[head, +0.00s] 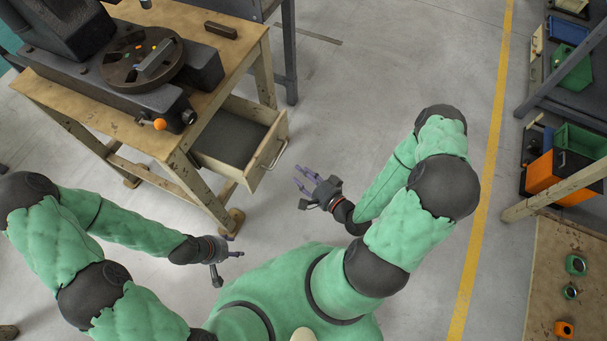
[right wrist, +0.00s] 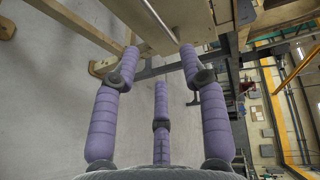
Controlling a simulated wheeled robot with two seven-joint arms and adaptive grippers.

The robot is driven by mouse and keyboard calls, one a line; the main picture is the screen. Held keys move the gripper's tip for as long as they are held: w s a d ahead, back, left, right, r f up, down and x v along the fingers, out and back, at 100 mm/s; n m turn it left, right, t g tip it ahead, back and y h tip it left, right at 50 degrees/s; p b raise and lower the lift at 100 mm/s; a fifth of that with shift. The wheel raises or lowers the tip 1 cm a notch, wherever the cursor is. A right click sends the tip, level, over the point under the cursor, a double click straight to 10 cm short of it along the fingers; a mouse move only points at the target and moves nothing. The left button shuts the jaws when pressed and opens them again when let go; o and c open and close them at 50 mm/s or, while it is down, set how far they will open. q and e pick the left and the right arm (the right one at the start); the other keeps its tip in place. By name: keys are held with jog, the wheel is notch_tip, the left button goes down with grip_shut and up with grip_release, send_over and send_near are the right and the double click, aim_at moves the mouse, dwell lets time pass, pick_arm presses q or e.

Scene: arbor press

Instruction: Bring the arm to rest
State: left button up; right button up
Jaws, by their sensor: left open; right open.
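My right gripper (head: 308,180) is in the middle of the head view, in front of the open drawer of the workbench. Its purple fingers are spread and empty; the right wrist view shows them apart (right wrist: 160,95) with nothing between them. My left gripper (head: 232,254) is at the lower left of the head view, open, low over the floor and apart from the bench. The arbor press (head: 110,75) stands on the wooden workbench (head: 60,100) at the upper left. Its round plate (head: 118,72) has small coloured pieces and a grey bar on it.
The drawer (head: 232,138) of the bench stands pulled out, close to my right gripper. A dark block (head: 221,30) lies on the bench top. A shelf with bins (head: 575,70) and an orange crate (head: 560,175) are at the right. The floor between is clear, with a yellow line (head: 487,170).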

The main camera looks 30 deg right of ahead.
dwell(0.4)
jog(key=s+a+f+n+g, duration=0.2)
jog(key=a+f+n+g, duration=0.5)
jog(key=f+n+g, duration=0.25)
jog(key=s+a+n+g, duration=0.2)
jog(key=s+a+g, duration=0.2)
jog(key=s+g, duration=0.1)
jog(key=shift+s, duration=0.7)
